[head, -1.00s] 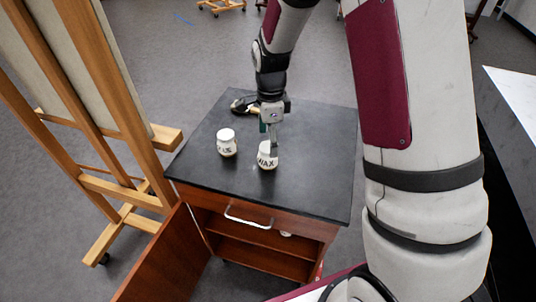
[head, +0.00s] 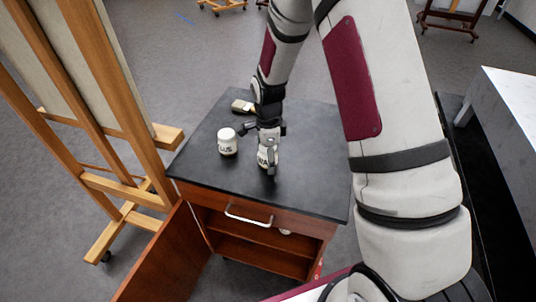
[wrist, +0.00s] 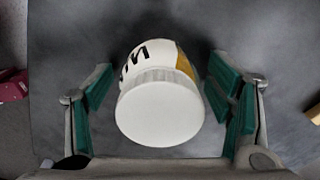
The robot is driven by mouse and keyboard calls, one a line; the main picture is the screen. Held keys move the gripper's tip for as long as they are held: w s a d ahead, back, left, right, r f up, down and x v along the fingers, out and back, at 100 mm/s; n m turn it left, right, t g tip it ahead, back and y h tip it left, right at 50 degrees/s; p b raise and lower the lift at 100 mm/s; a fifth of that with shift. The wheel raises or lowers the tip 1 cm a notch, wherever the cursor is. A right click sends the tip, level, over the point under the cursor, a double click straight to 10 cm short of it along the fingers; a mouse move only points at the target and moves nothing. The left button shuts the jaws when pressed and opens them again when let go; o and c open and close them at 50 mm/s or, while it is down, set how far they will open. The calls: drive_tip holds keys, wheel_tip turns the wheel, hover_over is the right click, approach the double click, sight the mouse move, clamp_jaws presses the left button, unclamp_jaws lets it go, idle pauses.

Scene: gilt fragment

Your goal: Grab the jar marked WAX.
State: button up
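The white jar marked WAX (head: 262,160) stands on the dark cabinet top, partly hidden behind my gripper (head: 268,165); only the start of its label shows in the head view. In the wrist view, a white-lidded jar (wrist: 160,108) with partial dark letters and a yellowish patch lies between the two green-padded fingers of my gripper (wrist: 160,78). The fingers are spread, with a gap visible on both sides of the jar.
A second white jar (head: 228,143), its label partly readable as "US", stands just left on the black top (head: 310,180). A brush (head: 243,106) lies at the back. The cabinet door (head: 160,260) hangs open at front left. A wooden easel (head: 100,60) stands left.

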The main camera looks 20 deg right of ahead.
drive_tip(key=c, duration=1.3)
drive_tip(key=shift+r, duration=0.1)
